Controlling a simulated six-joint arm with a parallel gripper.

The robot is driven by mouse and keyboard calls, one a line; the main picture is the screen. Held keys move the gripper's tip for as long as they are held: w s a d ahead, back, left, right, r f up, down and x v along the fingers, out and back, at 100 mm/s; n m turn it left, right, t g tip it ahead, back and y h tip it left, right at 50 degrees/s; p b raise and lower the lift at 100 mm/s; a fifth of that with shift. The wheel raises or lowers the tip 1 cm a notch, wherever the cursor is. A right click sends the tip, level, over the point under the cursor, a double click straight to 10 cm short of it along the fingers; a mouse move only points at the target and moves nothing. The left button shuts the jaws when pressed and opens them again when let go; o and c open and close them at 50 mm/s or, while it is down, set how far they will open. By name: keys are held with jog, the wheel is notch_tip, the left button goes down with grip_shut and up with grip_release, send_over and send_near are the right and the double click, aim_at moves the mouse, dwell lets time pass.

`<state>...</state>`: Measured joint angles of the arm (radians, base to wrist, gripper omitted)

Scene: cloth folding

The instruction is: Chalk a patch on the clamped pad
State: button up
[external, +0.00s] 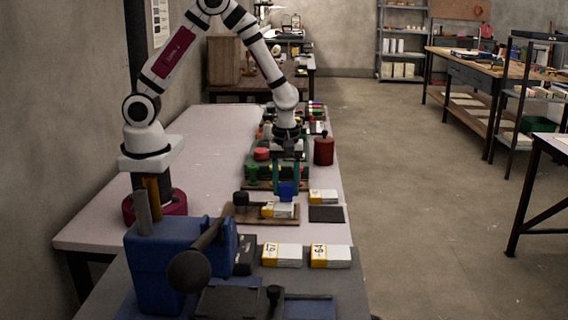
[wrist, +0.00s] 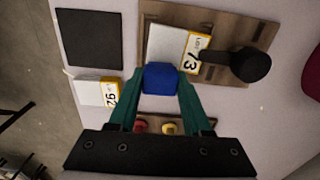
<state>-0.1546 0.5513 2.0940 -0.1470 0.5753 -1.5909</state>
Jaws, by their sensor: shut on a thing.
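A white pad with a yellow label (external: 270,210) lies on a brown wooden board (external: 236,216). In the wrist view the pad (wrist: 165,42) has the label 73, and the black clamp (wrist: 250,65) is at its right on the board (wrist: 180,12). The clamp's dark knob (external: 240,198) also shows in the external view. My gripper (external: 287,183) is shut on a blue block (external: 287,190). In the wrist view the block (wrist: 160,78) is between my green fingers and overlaps the pad's near edge. I cannot tell whether it touches the pad. No blue mark is visible on the pad.
A loose pad labelled 92 (wrist: 90,92) and a flat black square (wrist: 90,38) lie beside the board. Two more pads (external: 281,255) (external: 331,256) lie nearer the camera, by a blue machine (external: 160,262). A red canister (external: 324,152) stands behind. Free table is left of the board.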

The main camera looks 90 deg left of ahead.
jog(key=shift+d+r, duration=0.2)
jog(key=shift+d, duration=0.25)
grip_shut()
jog(key=shift+s+d+f, duration=0.1)
jog(key=shift+d+f, duration=0.05)
jog(key=shift+d, duration=0.45)
jog(key=shift+d+f, duration=0.15)
jog(key=shift+d, duration=0.4)
jog(key=shift+s+d, duration=0.1)
jog(key=shift+d, duration=1.15)
jog(key=shift+w+a, duration=0.2)
jog(key=shift+a, duration=2.55)
jog(key=shift+a+r, duration=0.1)
jog(key=shift+r, duration=4)
